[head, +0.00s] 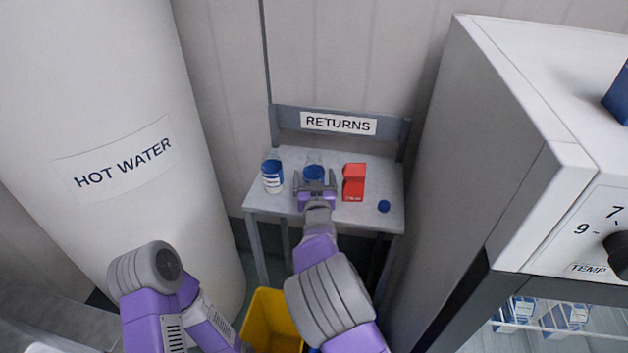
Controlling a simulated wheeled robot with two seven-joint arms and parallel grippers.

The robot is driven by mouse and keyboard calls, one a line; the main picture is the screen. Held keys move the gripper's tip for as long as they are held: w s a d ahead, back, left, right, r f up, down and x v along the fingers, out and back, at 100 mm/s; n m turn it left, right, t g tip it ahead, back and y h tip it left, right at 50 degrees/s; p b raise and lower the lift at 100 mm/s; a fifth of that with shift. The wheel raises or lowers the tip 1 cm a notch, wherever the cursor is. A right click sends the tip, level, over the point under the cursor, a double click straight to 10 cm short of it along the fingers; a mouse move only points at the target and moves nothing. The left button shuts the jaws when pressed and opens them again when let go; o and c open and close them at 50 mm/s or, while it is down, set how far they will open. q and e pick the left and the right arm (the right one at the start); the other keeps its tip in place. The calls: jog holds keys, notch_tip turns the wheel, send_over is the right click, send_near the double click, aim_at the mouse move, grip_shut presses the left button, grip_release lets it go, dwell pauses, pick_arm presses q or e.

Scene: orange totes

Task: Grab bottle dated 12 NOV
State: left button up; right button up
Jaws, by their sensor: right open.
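Two bottles with blue labels stand on a small grey table (385,221). The left bottle (272,174) stands upright near the table's left side. The other bottle (314,172) stands in the middle, partly hidden by my right gripper (315,187). My right gripper is open, with its fingers at or just in front of the middle bottle; I cannot tell whether they touch it. No date can be read on either bottle. My left arm shows at the lower left, but its gripper is not visible.
A red carton (354,182) stands close to the right of my right gripper. A blue cap (384,206) lies at the table's right. A RETURNS sign (338,123) is behind. A HOT WATER tank (110,120) stands left, a white cabinet (480,130) right, a yellow bin (268,318) below.

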jog(key=shift+w, duration=0.1)
jog(key=c, duration=1.1)
jog(key=shift+r, duration=0.2)
